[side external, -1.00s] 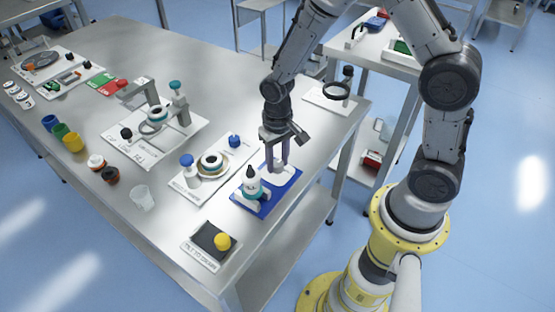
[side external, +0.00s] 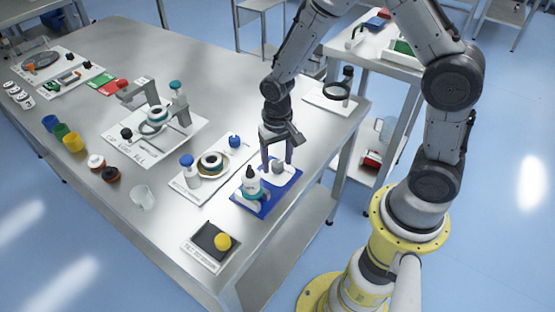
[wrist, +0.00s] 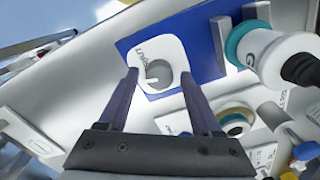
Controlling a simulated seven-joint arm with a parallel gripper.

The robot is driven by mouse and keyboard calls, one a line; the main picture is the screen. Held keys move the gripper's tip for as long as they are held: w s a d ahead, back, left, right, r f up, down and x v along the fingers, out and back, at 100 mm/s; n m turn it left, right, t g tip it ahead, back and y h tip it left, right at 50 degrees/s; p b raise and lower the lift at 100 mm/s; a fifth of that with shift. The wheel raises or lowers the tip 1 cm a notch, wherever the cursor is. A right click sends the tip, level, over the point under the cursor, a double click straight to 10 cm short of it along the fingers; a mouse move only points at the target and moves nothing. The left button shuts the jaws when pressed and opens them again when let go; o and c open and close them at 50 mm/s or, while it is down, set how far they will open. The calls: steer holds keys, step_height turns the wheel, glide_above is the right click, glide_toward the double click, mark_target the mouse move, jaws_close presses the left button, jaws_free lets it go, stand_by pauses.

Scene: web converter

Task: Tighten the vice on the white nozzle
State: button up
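The blue base (side external: 268,209) lies near the table's front edge. On it stands a white bottle-like piece (side external: 251,184) with a teal ring and black tip, which I take for the nozzle; it is also at the right of the wrist view (wrist: 268,52). A white plate (wrist: 152,48) with a round grey knob (wrist: 158,73) sits on the base beside it. Two grey upright blocks (wrist: 220,38) stand near the nozzle; their contact with it is unclear. My gripper (wrist: 159,75) is open, its dark fingers on either side of the knob, with visible gaps.
A white board with a teal-ringed round part (side external: 212,161) and a blue-capped bottle (side external: 187,166) stands left of the blue base. A dark pad with a yellow knob (side external: 222,241) is in front. A ring stand (side external: 337,91) is behind, right. A clear cup (side external: 143,196) stands left.

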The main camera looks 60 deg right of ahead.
stand_by(0.3)
step_height(320, 180, up, 14)
stand_by(0.5)
steer(key=shift+f, duration=0.1)
step_height(320, 180, up, 8)
steer(key=t, duration=0.3)
glide_above(277, 163)
steer(key=s, duration=0.3)
steer(key=s+d+r+n+t, duration=0.1)
steer(key=s+r, duration=0.2)
steer(key=s, duration=0.2)
steer(key=s+f+n+t, duration=0.1)
steer(key=s+n, duration=0.3)
steer(key=s, duration=0.5)
steer(key=shift+d+f+n+t, duration=0.25)
steer(key=shift+d+n+t, duration=0.05)
steer(key=shift+d, duration=0.1)
